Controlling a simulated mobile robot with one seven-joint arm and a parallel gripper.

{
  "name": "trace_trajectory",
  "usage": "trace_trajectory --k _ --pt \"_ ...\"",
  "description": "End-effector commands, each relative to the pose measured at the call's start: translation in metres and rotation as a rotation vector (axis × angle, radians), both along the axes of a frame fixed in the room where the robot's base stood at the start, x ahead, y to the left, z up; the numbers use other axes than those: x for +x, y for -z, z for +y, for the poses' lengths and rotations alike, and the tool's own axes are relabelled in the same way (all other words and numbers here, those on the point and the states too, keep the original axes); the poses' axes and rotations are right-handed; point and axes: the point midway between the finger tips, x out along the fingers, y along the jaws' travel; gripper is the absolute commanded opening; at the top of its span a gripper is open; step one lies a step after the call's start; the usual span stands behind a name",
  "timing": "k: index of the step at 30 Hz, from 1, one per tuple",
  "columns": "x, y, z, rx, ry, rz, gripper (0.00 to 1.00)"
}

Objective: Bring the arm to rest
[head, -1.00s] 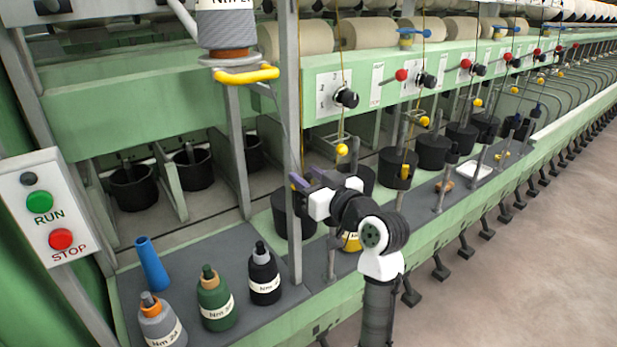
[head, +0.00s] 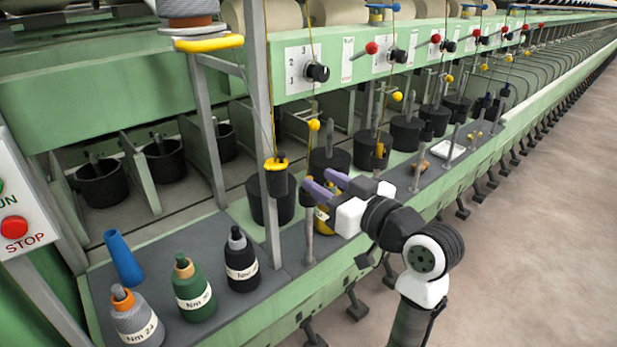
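My gripper (head: 325,184) has two purple fingers. They are apart, with nothing seen between them. It points left, over the front edge of the green machine (head: 305,270). My arm (head: 400,235) is bent and comes up from the lower right. To the left of the fingertips is a dark cylinder with a yellow ring on top (head: 276,170), apart from them in the picture. A yellow bobbin (head: 322,222) stands behind and below my gripper and is partly hidden by it.
A thin grey post (head: 264,120) stands left of my gripper. A short metal rod (head: 309,235) stands close below it. Black (head: 241,262), green (head: 194,290) and grey-orange (head: 137,318) labelled bobbins and a blue tube (head: 123,258) are at left. The floor (head: 540,230) at right is clear.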

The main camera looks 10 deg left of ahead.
Motion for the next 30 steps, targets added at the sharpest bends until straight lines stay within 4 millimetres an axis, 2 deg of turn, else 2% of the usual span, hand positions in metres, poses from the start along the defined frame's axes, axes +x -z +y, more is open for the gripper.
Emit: trace_trajectory --k 4,12,14,16,17,20,23,24,26,29,30 --pt "-0.005 0.000 -0.007 -0.001 0.000 -0.001 0.37" --pt "-0.006 0.000 -0.007 0.000 0.000 0.000 0.37" --pt "-0.005 -0.001 -0.005 0.003 -0.001 -0.003 0.37" --pt "-0.004 -0.006 0.006 0.017 -0.002 -0.019 0.37" --pt "-0.003 -0.010 0.013 0.029 0.001 -0.031 0.37" --pt "-0.001 -0.032 0.052 0.093 0.006 -0.106 0.37" --pt "-0.013 -0.065 0.105 0.200 0.008 -0.225 0.37" --pt "-0.023 -0.080 0.126 0.250 0.004 -0.280 0.37" --pt "-0.044 -0.102 0.155 0.329 -0.007 -0.365 0.37" --pt "-0.095 -0.137 0.193 0.478 -0.041 -0.514 0.37" --pt "-0.120 -0.150 0.205 0.542 -0.060 -0.575 0.37"
